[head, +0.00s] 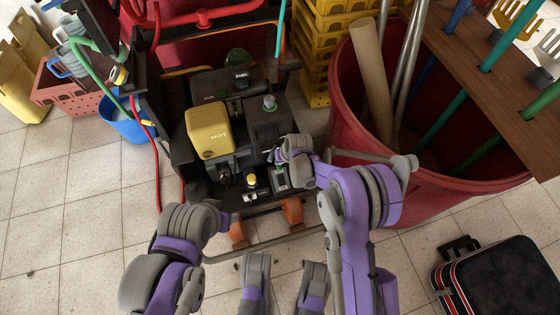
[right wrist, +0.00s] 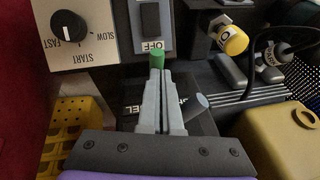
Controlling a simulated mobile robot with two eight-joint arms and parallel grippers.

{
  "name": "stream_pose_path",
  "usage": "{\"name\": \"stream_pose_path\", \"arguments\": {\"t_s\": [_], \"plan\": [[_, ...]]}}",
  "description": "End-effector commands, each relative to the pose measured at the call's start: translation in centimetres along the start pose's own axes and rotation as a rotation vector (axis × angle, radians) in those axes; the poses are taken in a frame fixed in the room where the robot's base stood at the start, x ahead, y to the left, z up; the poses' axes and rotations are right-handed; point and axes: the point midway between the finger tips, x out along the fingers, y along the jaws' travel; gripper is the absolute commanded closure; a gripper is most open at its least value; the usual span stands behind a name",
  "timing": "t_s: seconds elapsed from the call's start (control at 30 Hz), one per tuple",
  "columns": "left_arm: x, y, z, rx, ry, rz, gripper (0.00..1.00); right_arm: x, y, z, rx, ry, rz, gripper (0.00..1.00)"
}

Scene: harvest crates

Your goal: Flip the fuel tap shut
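The machine (head: 262,128) stands in the middle of the head view, with a black tank marked FUEL and a yellow cover marked HOT (head: 208,131). My right gripper (head: 281,153) reaches its near right part from the right. In the right wrist view its grey fingers (right wrist: 157,72) are nearly together. A small green piece, apparently the fuel tap's handle (right wrist: 156,57), shows right at the fingertips. I cannot tell whether it is between them or just beyond. My left gripper is not visible.
Near the fingertips are a speed dial (right wrist: 69,25), an OFF switch (right wrist: 150,18) and a yellow knob (right wrist: 232,40). A large red bin (head: 352,105) stands right of the machine, yellow crates (head: 318,45) behind. A dark case (head: 490,275) lies at the lower right.

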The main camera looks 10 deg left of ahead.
Motion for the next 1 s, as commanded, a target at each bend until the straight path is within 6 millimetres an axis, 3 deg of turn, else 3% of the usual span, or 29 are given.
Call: {"name": "stream_pose_path", "arguments": {"t_s": [1.0], "plan": [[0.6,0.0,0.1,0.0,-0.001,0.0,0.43,0.3,0.8,-1.3,-0.001,0.0,0.0,1.0]]}}
